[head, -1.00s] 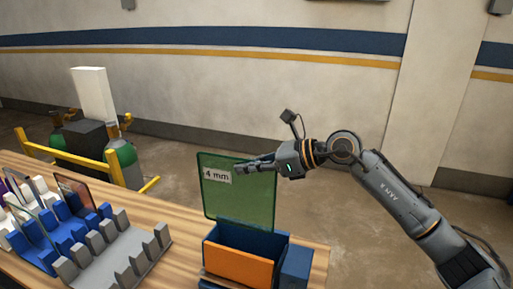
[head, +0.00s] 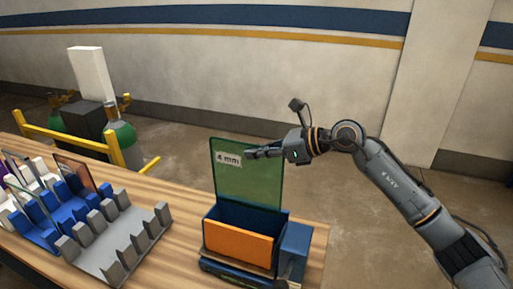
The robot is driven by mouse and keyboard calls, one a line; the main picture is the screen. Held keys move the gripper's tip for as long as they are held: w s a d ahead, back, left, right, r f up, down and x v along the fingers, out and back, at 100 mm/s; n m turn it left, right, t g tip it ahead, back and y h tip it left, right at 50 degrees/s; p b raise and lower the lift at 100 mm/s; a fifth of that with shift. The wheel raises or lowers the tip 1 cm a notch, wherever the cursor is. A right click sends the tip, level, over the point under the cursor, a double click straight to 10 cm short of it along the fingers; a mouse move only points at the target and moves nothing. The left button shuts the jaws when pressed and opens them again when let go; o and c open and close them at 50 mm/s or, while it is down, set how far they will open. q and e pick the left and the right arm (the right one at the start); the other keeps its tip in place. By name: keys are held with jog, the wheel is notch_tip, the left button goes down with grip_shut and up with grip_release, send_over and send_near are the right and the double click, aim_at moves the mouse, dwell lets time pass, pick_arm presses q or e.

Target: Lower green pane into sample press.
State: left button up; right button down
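The green pane (head: 255,184) is a clear upright sheet with a white "4 mm" label at its upper left. It stands above the sample press (head: 238,244), a dark blue box with an orange front plate on a dark base. The pane's lower edge meets the box's opening in the picture; how deep it sits inside is hidden. My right gripper (head: 256,154) reaches in from the right at the pane's upper part. One finger lies across the front face beside the label; the pane appears pinched, with the other finger hidden behind it. My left gripper is out of view.
A grey slotted rack (head: 128,245) stands left of the press. Blue and white racks (head: 50,225) with several panes, one brownish (head: 73,172), are farther left. A yellow rail (head: 70,150) and green cylinders are behind the table. Bare wood (head: 185,255) separates rack and press.

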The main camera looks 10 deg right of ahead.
aim_at(257, 193)
notch_tip(257, 193, down, 13)
jog(key=b, duration=1)
jog(key=shift+f, duration=0.15)
dwell(0.4)
jog(key=c, duration=1.4)
grip_release()
jog(key=shift+c, duration=0.2)
jog(key=shift+f, duration=0.15)
